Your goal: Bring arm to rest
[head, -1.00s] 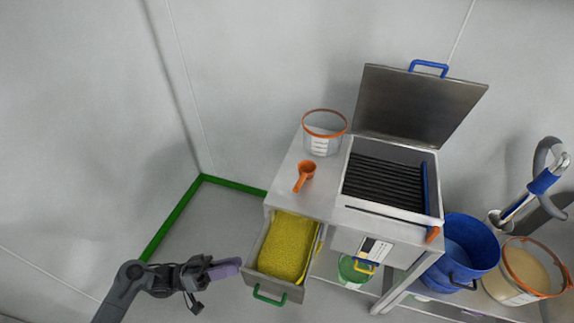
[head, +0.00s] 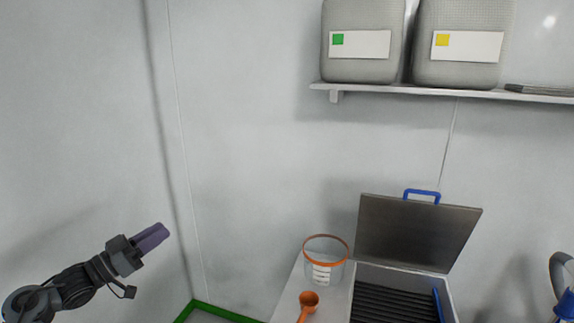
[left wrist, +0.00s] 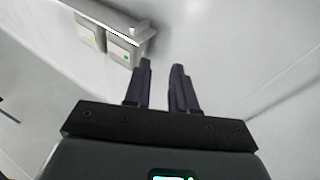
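My left gripper (head: 153,237) is at the left of the head view, raised in front of the bare wall and well away from the bench. In the left wrist view its two dark purple fingers (left wrist: 162,80) stand apart with nothing between them. My right gripper is in neither view.
A steel machine with its lid (head: 415,233) up stands at the lower right, beside a clear orange-rimmed tub (head: 326,262) and an orange scoop (head: 308,302). A wall shelf (head: 450,94) holds two grey containers (head: 362,45) at the upper right. The room around my left gripper is free.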

